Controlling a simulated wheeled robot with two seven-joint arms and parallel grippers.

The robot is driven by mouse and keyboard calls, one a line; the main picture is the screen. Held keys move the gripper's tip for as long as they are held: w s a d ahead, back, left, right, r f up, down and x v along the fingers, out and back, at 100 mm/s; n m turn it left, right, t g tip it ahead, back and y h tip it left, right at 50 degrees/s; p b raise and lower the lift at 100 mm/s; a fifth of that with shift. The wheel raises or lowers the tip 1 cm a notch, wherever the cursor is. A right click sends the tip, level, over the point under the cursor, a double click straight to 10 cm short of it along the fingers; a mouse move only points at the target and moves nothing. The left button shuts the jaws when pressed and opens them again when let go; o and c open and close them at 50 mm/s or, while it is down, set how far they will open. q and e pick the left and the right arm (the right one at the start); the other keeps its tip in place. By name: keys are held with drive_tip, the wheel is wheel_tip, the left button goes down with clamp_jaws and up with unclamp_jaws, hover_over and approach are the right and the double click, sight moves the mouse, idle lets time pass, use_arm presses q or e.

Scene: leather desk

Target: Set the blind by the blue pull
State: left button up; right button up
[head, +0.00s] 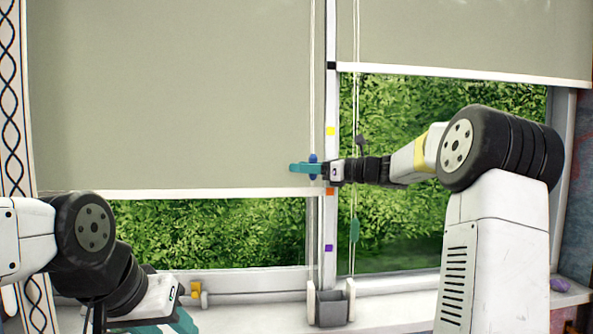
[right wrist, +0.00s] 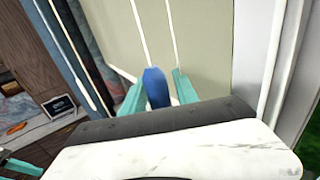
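The blue pull (head: 313,158) hangs on thin cords in front of the right edge of the left blind (head: 170,90). That blind's bottom bar is about level with the orange mark (head: 330,191) on the window post. Yellow (head: 331,131), black (head: 332,65) and purple (head: 328,248) marks are on the same post. My right gripper (head: 304,168) is around the blue pull; in the right wrist view its teal fingers press close on both sides of the pull (right wrist: 155,88). My left gripper (head: 168,326) is low at the left, fingers apart and empty, partly cut off.
A grey box (head: 331,308) stands on the white sill (head: 395,312) below. A patterned curtain (head: 12,100) hangs at the far left.

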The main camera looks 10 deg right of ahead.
drive_tip(key=shift+o, duration=0.2)
drive_tip(key=v, duration=0.7)
drive_tip(key=shift+s+d, duration=0.25)
drive_tip(key=shift+d, duration=0.1)
